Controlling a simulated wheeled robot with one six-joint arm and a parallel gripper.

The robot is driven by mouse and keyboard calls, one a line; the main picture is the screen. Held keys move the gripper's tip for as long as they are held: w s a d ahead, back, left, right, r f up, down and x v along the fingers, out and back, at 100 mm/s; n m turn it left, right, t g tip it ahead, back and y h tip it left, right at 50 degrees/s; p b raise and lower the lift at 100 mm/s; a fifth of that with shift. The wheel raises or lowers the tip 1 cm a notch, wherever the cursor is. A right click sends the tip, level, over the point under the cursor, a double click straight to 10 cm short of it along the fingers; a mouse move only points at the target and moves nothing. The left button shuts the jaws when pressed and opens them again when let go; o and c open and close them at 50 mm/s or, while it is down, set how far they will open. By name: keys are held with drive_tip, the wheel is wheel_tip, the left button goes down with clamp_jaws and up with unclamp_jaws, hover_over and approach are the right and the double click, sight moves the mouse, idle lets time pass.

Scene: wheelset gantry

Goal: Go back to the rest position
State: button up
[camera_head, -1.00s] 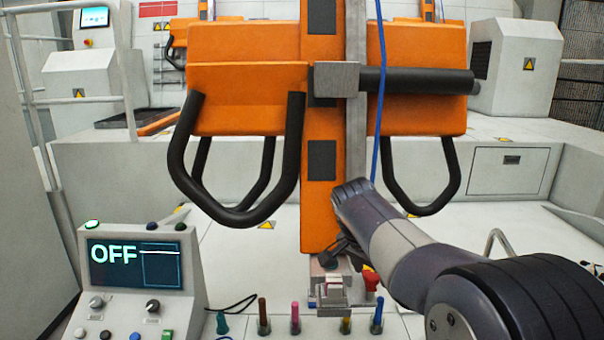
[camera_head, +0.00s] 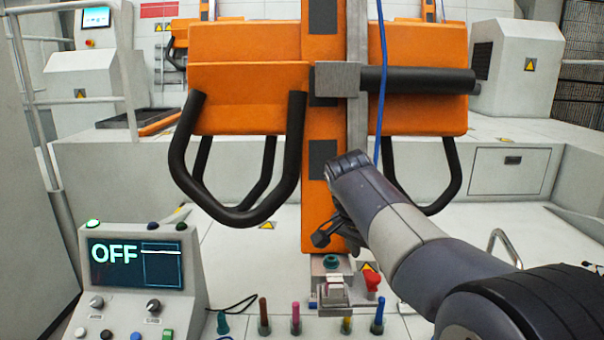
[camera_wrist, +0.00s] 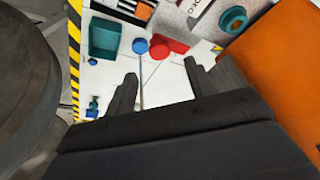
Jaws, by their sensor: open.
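My gripper (camera_head: 336,238) is in front of the lower part of the orange gantry column (camera_head: 318,190) in the head view, above the small fixture on the bench. In the wrist view my gripper (camera_wrist: 158,88) shows two dark fingers spread apart with nothing between them. Beyond the fingers lie a red knob (camera_wrist: 168,46), a blue round piece (camera_wrist: 139,46) and a teal bin (camera_wrist: 104,38). A teal ring (camera_wrist: 233,19) sits on the grey fixture at the upper right, and it also shows in the head view (camera_head: 331,261).
A control panel (camera_head: 140,265) reading OFF stands at the lower left. Several coloured pegs stand along the bench front, including a pink one (camera_head: 295,316). Black tubular handles (camera_head: 240,217) hang from the orange gantry. A blue cable (camera_head: 380,90) hangs beside the column.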

sight(375, 276)
drive_tip(key=x, duration=0.6)
drive_tip(key=shift+d+f+p, duration=0.1)
drive_tip(key=shift+f+p, duration=0.2)
drive_tip(key=shift+f, duration=0.1)
drive_tip(key=shift+r+n+t+y, duration=0.2)
drive_tip(key=shift+n+t+y, duration=0.15)
drive_tip(key=shift+n, duration=0.75)
drive_tip(key=n+y+b, duration=0.1)
drive_tip(key=n, duration=0.2)
drive_tip(key=n+y+b, duration=0.1)
drive_tip(key=n, duration=0.2)
drive_tip(key=shift+s+d+n+t+y, duration=0.1)
drive_tip(key=shift+d+n+t+y, duration=0.15)
drive_tip(key=shift+n+t, duration=0.1)
drive_tip(key=n+y, duration=0.1)
drive_tip(key=n, duration=0.1)
drive_tip(key=n+b, duration=0.1)
drive_tip(key=n, duration=0.1)
drive_tip(key=shift+d+n+y, duration=0.15)
drive_tip(key=shift+n+y, duration=0.2)
drive_tip(key=shift+y, duration=0.05)
drive_tip(key=n+g+y, duration=0.1)
drive_tip(key=n, duration=0.3)
drive_tip(key=shift+d+b, duration=0.15)
drive_tip(key=shift+b, duration=0.25)
drive_tip(key=shift+s+d+r+n+y, duration=0.1)
drive_tip(key=shift+r+n+y, duration=0.05)
drive_tip(key=shift+r, duration=0.3)
drive_tip(key=shift+d+r+n+y, duration=0.15)
drive_tip(key=shift+r, duration=0.25)
